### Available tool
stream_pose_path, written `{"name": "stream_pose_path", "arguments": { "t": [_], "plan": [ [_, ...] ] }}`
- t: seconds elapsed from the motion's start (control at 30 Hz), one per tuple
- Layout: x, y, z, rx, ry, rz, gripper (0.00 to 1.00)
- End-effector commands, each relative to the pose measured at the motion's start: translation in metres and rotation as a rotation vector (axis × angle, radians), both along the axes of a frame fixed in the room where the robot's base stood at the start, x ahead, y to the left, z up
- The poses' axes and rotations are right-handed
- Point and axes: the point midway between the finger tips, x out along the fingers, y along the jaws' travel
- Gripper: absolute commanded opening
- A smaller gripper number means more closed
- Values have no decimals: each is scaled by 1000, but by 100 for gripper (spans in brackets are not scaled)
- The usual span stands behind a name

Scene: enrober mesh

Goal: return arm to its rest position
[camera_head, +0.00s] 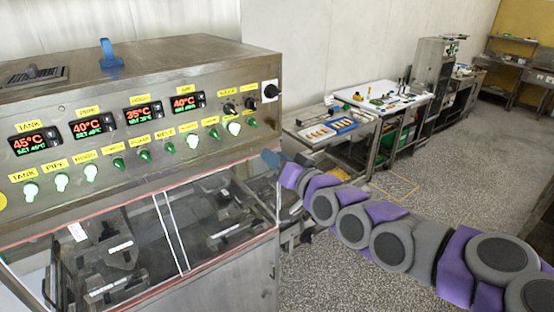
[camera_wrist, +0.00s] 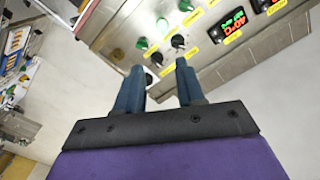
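My arm, purple and grey, reaches in from the lower right in the head view. It ends at my gripper (camera_head: 270,158), just in front of the right end of the steel machine's control panel (camera_head: 150,120). In the wrist view my gripper (camera_wrist: 158,78) shows two blue fingers standing apart with a gap between them and nothing held. Beyond the fingertips is the panel (camera_wrist: 200,62) with its knobs and a red display. In the head view I cannot tell whether the fingertips touch the machine.
The panel carries several temperature displays (camera_head: 38,141), green knobs (camera_head: 193,140) and black knobs (camera_head: 271,91). A blue handle (camera_head: 110,54) stands on top. Glass doors (camera_head: 120,250) are below. A steel side table (camera_head: 318,142) with trays stands behind. The speckled floor (camera_head: 450,160) at right is clear.

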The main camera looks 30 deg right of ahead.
Motion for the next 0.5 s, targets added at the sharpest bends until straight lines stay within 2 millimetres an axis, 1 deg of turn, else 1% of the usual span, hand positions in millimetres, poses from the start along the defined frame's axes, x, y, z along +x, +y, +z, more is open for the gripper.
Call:
{"name": "stream_pose_path", "arguments": {
  "t": [0.3, 0.37, 0.47, 0.5],
  "plan": [
    [0, 0, 0, 0, 1, 1, 38],
    [1, 3, -4, -2, 11, 7, 38],
    [3, 18, -25, -18, 76, 37, 38],
    [4, 29, -39, -30, 121, 58, 38]
  ]
}}
